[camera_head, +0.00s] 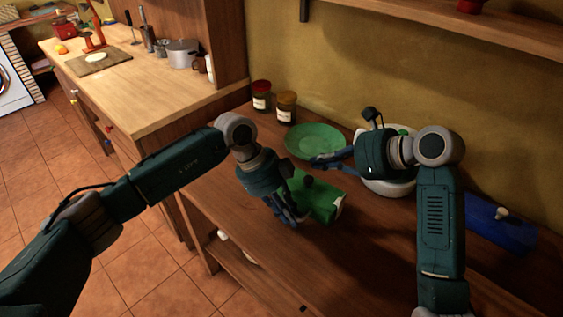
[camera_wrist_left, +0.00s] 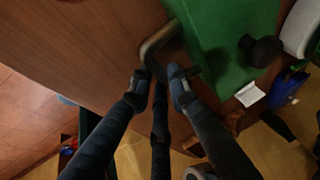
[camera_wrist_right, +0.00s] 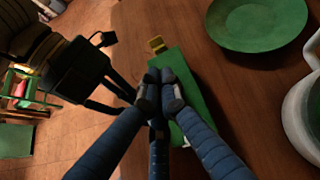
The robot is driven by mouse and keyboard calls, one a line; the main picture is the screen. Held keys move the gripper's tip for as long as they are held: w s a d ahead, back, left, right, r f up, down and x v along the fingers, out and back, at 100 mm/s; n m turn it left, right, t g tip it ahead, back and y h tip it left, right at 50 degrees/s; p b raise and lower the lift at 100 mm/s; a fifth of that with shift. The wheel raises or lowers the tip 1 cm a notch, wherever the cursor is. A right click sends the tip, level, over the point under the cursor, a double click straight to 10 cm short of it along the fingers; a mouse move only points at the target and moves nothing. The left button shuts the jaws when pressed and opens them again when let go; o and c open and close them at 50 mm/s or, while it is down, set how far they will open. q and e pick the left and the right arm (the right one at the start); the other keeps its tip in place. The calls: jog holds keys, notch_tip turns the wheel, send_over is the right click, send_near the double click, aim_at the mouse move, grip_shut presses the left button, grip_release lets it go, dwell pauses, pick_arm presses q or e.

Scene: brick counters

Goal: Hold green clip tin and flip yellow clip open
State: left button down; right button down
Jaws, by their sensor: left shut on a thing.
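The green clip tin (camera_head: 322,200) lies on the wooden counter; it has a black knob (camera_wrist_left: 262,50) on its green face. My left gripper (camera_head: 294,217) is at the tin's near left side. In the left wrist view its fingertips (camera_wrist_left: 160,84) are shut on a bent metal handle (camera_wrist_left: 152,48) at the tin's edge. The yellow clip (camera_wrist_right: 157,44) shows at the tin's end in the right wrist view; it is not clear in the head view. My right gripper (camera_wrist_right: 160,88) has its fingertips together, over the tin and a little short of the clip, with nothing seen between them.
A green plate (camera_head: 313,139) and a white bowl (camera_head: 388,187) stand behind the tin. Two jars (camera_head: 286,106) stand at the back left. A blue box (camera_head: 497,222) lies at the right. The counter in front is clear.

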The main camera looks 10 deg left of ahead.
jog(key=x, duration=1.3)
jog(key=shift+w+a+r, duration=0.15)
jog(key=shift+a+r, duration=0.1)
jog(key=shift+r, duration=0.05)
jog(key=shift+w+a+f, duration=0.15)
jog(key=shift+w+a, duration=0.05)
jog(key=shift+a, duration=0.15)
jog(key=shift+w+a+f, duration=0.1)
jog(key=shift+w+a, duration=0.35)
jog(key=shift+a, duration=0.3)
jog(key=shift+w+a+f, duration=0.1)
jog(key=shift+w+a, duration=0.35)
jog(key=shift+a, duration=0.35)
jog(key=shift+d, duration=0.1)
jog(key=shift+s+d, duration=0.1)
jog(key=shift+d, duration=0.05)
